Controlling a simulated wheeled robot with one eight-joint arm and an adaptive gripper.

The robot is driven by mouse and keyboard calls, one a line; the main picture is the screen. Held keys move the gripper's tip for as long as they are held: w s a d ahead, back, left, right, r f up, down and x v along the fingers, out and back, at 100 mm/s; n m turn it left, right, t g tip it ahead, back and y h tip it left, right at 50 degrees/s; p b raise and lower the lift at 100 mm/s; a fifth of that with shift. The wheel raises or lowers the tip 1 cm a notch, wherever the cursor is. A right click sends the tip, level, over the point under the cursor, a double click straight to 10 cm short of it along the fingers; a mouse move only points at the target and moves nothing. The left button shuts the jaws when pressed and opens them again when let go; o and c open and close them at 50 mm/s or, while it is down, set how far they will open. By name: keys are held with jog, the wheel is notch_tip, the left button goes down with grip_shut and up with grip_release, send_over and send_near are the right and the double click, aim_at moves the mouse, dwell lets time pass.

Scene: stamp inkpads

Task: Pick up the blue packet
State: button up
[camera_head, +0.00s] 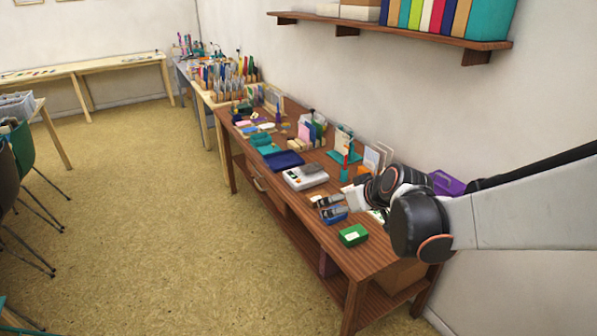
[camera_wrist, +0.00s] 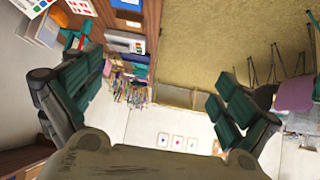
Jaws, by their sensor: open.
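I cannot tell for sure which thing is the blue packet. A small blue box-like item (camera_head: 333,214) with a dark top lies near the front edge of the wooden table (camera_head: 335,248), left of my arm. A flat dark blue tray (camera_head: 283,160) lies farther back; it also shows in the wrist view (camera_wrist: 135,58). In the wrist view my gripper (camera_wrist: 155,97) has its two green-padded fingers spread wide, with nothing between them. In the head view my wrist is over the table's near part, and the fingers are hard to make out.
A green box (camera_head: 353,235) sits near the front corner. A white device (camera_head: 305,177) lies behind the blue item. A holder with coloured cards (camera_head: 309,133) and a teal stand (camera_head: 344,145) are toward the wall. A shelf (camera_head: 400,36) hangs above. Floor in front is clear.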

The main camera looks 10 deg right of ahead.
jog(key=w+d+f+t+y, duration=0.1)
jog(key=w+d+f, duration=0.5)
jog(key=w+f, duration=0.25)
jog(key=t, duration=0.1)
send_near(340, 216)
jog(key=shift+n+y, duration=0.4)
jog(key=b+x, duration=0.2)
jog(key=x, duration=0.3)
jog(key=shift+w+d+f, duration=0.1)
jog(key=shift+d+f, duration=0.05)
jog(key=shift+w+a+r+b+x, duration=0.15)
jog(key=shift+b+x, duration=0.3)
jog(key=shift+x, duration=0.55)
jog(key=shift+r+b+x, duration=0.15)
jog(key=shift+b+x, duration=0.25)
jog(key=shift+x, duration=0.55)
jog(key=shift+w+a+r+b+x, duration=0.15)
jog(key=shift+b+x, duration=0.3)
jog(key=shift+x, duration=0.55)
jog(key=shift+s+r, duration=0.1)
jog(key=shift+r, duration=0.05)
jog(key=c, duration=1.2)
